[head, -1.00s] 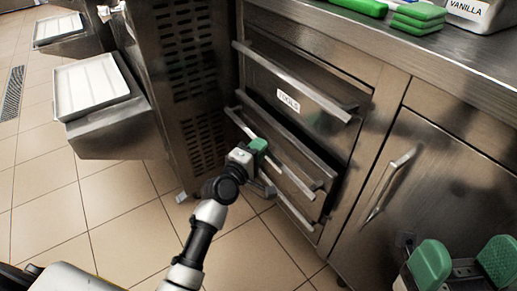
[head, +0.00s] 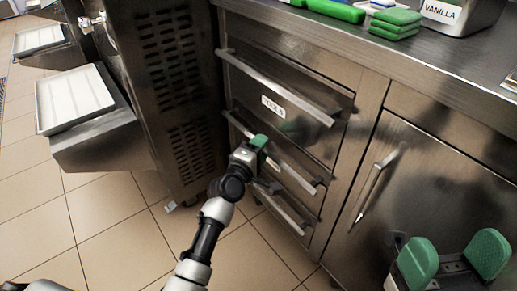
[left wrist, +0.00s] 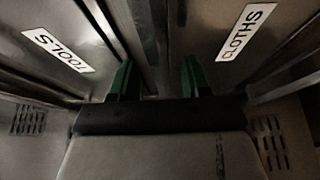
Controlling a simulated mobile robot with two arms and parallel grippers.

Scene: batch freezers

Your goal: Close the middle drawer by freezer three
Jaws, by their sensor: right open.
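The middle drawer (head: 312,172) is in the steel drawer stack, below the top drawer labelled TOOLS (head: 273,106). Its front looks flush or nearly flush with the cabinet; my arm partly hides it, so a small gap cannot be ruled out. My left gripper (head: 262,145) is at the middle drawer's long bar handle (head: 298,176). In the left wrist view its two green fingers (left wrist: 157,78) stand apart, between a TOOLS label and a CLOTHS label (left wrist: 246,32). Whether they touch the handle is unclear. My right gripper (head: 455,262) is open and empty at the lower right.
A vented freezer side (head: 178,90) stands close left of the drawers, with a white tray (head: 75,98) on a ledge beyond. A cabinet door with a handle (head: 380,182) is to the right. The counter above holds green cloths (head: 396,20). Tiled floor is clear at lower left.

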